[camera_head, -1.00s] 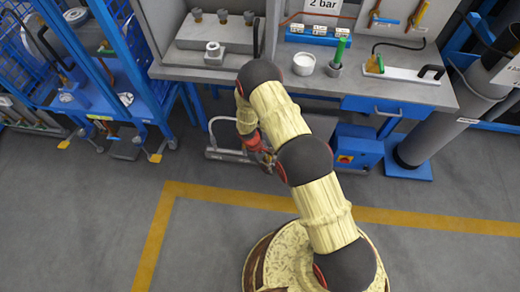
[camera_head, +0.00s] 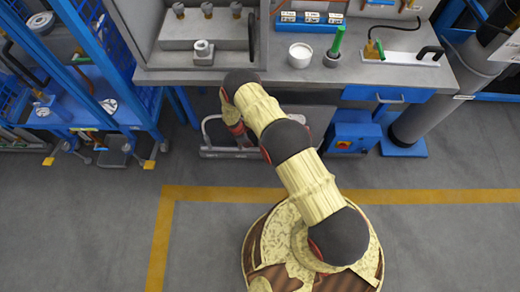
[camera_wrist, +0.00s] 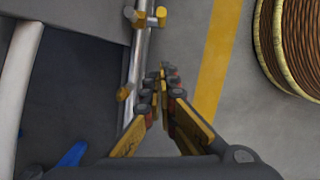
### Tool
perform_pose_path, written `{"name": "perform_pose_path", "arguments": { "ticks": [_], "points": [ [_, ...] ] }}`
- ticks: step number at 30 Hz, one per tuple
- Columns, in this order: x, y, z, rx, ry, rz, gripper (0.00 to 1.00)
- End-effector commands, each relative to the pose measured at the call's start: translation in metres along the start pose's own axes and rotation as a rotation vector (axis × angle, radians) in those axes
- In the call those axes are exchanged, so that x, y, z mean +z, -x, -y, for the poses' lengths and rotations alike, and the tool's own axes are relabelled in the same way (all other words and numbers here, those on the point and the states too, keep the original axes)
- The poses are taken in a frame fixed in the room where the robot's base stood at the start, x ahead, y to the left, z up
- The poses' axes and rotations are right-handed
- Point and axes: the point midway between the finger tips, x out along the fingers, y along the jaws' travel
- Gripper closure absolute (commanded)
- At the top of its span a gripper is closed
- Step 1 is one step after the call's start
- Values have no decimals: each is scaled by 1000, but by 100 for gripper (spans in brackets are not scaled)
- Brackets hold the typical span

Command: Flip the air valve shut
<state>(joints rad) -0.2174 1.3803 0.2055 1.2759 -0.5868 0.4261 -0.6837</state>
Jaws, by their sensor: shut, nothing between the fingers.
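No part in view can be named the air valve for certain. In the wrist view, brass-yellow fittings (camera_wrist: 140,18) sit on a bright metal bar at the top, and a smaller one (camera_wrist: 123,94) is lower on its left side. In the head view, a brass fitting (camera_head: 372,50) with a dark hose lies on a pale plate on the bench. My gripper (camera_wrist: 163,75) is shut and empty, its fingertips just right of the metal bar and below the upper fittings. Contact cannot be told. In the head view my arm hides the fingers.
Below are a metal frame (camera_head: 212,150) and a blue box (camera_head: 345,138). A blue rack (camera_head: 90,60) stands left. Floor in front is clear.

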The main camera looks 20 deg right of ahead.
Motion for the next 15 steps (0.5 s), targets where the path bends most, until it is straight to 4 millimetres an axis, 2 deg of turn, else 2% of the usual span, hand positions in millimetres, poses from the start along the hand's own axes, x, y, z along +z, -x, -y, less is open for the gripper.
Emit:
{"name": "perform_pose_path", "arguments": {
  "ticks": [5,8,15],
  "points": [
    [0,-3,0,-1,-1,0,100],
    [0,-12,0,-1,-1,1,100],
    [-1,-56,1,-2,-2,1,100]
  ]
}}
